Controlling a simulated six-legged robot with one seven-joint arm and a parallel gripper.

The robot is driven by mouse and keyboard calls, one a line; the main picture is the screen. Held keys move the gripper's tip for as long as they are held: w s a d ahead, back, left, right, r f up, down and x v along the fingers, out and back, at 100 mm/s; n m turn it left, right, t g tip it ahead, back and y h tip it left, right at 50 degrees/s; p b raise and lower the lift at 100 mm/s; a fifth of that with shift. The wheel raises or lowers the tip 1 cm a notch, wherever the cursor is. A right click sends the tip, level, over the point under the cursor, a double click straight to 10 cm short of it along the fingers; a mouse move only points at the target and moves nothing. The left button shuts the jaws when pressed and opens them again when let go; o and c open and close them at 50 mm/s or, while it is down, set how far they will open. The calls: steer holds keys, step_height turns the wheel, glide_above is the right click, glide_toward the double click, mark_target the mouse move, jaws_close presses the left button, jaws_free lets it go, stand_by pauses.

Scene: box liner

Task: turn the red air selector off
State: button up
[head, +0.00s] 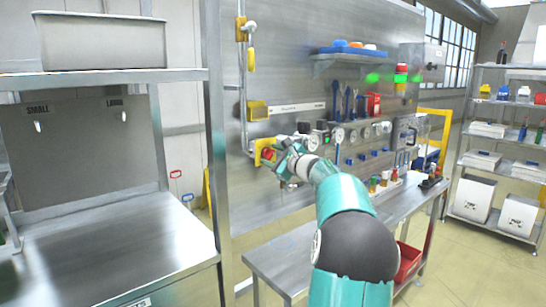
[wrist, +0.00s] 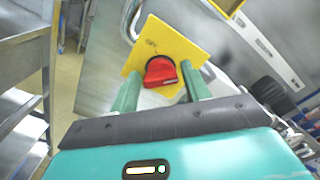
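The red air selector (wrist: 160,71) is a red knob on a yellow plate (wrist: 160,46), seen in the middle of the wrist view. In the head view the red knob (head: 267,154) shows on the wall panel just left of my gripper (head: 281,158). In the wrist view my gripper (wrist: 160,90) has its two green fingers apart, one on each side of the knob. The fingers look open; I cannot tell whether either touches the knob. Part of the yellow plate is hidden behind the fingers.
A steel bench (head: 290,262) runs below the panel. A blue shelf (head: 352,51) and gauges (head: 338,135) are on the panel to the right. A steel table (head: 120,250) and post (head: 216,150) stand at left. A yellow fitting (head: 258,110) sits above the selector.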

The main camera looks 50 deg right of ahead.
steer(key=c, duration=0.6)
steer(key=shift+c, duration=0.2)
steer(key=shift+n, duration=0.4)
steer(key=n, duration=0.6)
steer(key=shift+f, duration=0.1)
steer(key=n, duration=0.5)
steer(key=shift+n, duration=0.4)
steer(key=n, duration=0.5)
steer(key=shift+f, duration=0.15)
steer(key=shift+n, duration=0.3)
steer(key=o, duration=1)
